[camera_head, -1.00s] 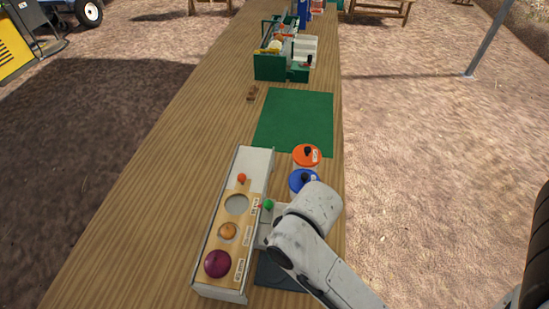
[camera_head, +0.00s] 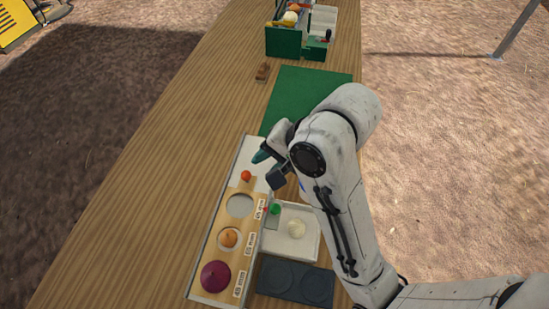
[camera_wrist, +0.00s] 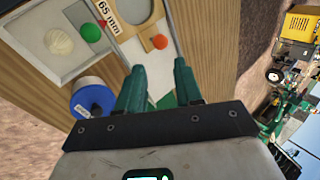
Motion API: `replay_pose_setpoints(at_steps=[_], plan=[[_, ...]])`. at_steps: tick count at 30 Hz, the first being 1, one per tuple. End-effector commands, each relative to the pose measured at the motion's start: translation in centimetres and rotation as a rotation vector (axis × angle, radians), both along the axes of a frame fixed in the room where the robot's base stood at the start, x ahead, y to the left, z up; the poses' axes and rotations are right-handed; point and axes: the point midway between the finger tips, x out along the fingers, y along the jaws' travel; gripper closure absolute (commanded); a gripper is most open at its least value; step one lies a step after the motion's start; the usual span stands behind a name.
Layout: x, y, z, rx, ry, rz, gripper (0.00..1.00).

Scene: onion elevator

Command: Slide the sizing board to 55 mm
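The wooden sizing board (camera_head: 236,257) lies in a long white tray-like frame (camera_head: 250,146). It has a large empty hole (camera_head: 240,206) marked 65 mm, an orange onion (camera_head: 229,238) at the middle hole and a purple onion (camera_head: 215,277) at the 45 mm end. An orange-red knob (camera_head: 246,175) stands at the board's far end. A red pointer by the green knob (camera_head: 275,209) sits at the 65 mm label (camera_wrist: 105,12). My gripper (camera_wrist: 160,77) is open and empty. Its teal fingers are apart, near the orange-red knob (camera_wrist: 160,41), not visibly touching it.
A white bin (camera_head: 293,243) with a pale onion (camera_head: 296,228) adjoins the frame, with a dark two-ring plate (camera_head: 296,281) nearer. A blue-lidded can (camera_wrist: 92,100) stands close to my gripper. A green mat (camera_head: 310,85) lies beyond; the table's left is clear.

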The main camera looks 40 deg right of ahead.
Motion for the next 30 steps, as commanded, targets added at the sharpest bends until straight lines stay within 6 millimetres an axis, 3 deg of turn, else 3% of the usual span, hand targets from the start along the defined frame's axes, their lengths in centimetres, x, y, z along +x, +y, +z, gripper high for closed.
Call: replay_pose_setpoints(at_steps=[18,30], plan=[[4.1,2.0,-7.0,0.000,0.002,0.002,0.65],[4.6,2.2,-7.9,-0.001,0.000,0.002,0.65]])
